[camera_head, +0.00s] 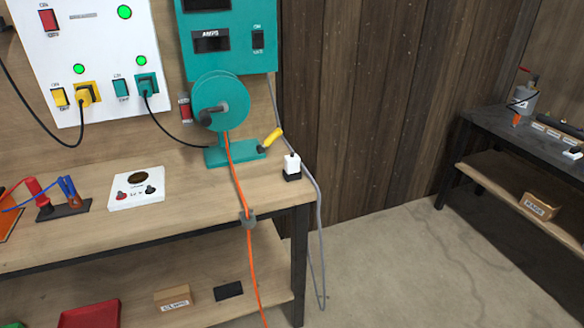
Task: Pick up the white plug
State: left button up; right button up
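The white plug (292,162) stands upright at the right end of the wooden workbench (190,180). Its lower part sits in or on a small black base (292,177); I cannot tell which. A grey cable (318,215) passes close beside it and hangs over the bench's right end; I cannot tell whether it joins the plug. Neither of my grippers shows in the head view.
A white 12 V box (136,189) lies further left. A dark table (525,140) stands far right, across open floor.

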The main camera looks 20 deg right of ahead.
aim_at(291, 162)
jog(key=u, duration=11.35)
